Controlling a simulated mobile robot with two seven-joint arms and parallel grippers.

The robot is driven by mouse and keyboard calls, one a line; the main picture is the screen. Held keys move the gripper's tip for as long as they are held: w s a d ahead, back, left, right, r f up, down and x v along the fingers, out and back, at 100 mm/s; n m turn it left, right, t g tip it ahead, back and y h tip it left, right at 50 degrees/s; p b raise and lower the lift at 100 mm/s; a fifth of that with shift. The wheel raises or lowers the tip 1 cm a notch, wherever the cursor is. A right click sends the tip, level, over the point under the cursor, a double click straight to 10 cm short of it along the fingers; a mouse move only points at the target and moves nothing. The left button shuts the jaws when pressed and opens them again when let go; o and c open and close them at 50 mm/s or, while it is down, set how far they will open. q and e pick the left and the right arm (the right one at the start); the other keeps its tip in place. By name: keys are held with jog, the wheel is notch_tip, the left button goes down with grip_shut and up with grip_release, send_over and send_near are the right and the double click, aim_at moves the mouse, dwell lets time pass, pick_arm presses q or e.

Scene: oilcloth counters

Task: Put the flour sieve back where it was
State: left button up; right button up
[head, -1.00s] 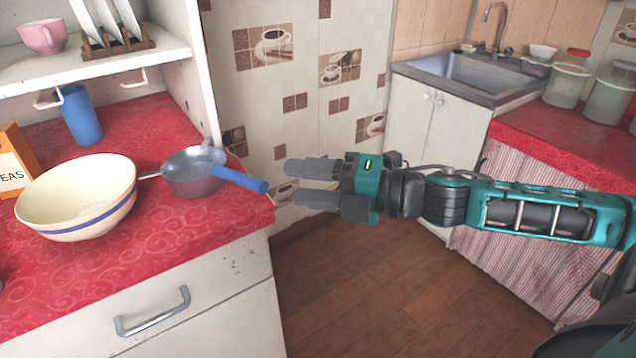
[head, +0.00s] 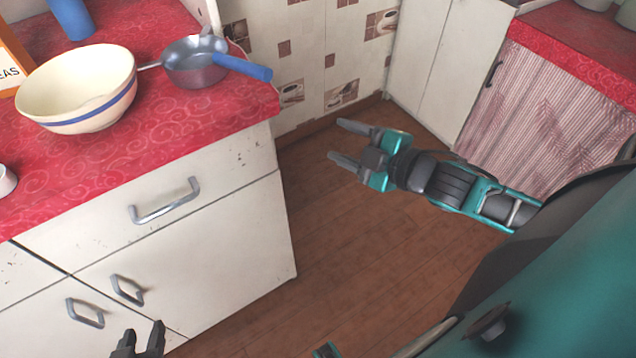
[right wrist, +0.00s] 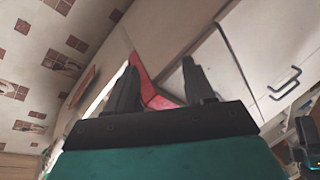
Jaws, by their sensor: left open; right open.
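The flour sieve (head: 195,66), a grey metal bowl with a blue handle, sits on the red counter close to its right end. Its handle points right, toward the counter edge, and a thin prong on its left reaches toward the cream bowl (head: 78,92). My right gripper (head: 338,141) is open and empty, out over the floor to the right of and below the sieve. Its open fingers also show in the right wrist view (right wrist: 160,85). My left gripper (head: 140,340) shows only its fingertips at the bottom edge, open, in front of the lower cabinet doors.
A blue cup (head: 72,18) and an orange box (head: 10,62) stand behind the cream bowl on the red counter (head: 150,120). Drawer and door handles (head: 165,203) stick out below. The wooden floor (head: 350,245) is clear between this counter and the curtained one (head: 545,105).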

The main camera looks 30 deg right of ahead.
jog(key=s+a+f+m+g+h, duration=0.1)
jog(key=s+a+f+m+g, duration=0.1)
jog(key=s+a+f+m, duration=0.2)
jog(key=s+a+f+m+g+h, duration=0.1)
jog(key=s+a+f+m+g, duration=0.1)
jog(key=a+f+m, duration=0.5)
notch_tip(320, 180, down, 4)
jog(key=shift+s+r+m, duration=0.15)
jog(key=shift+s+m, duration=0.15)
jog(key=shift+s, duration=0.6)
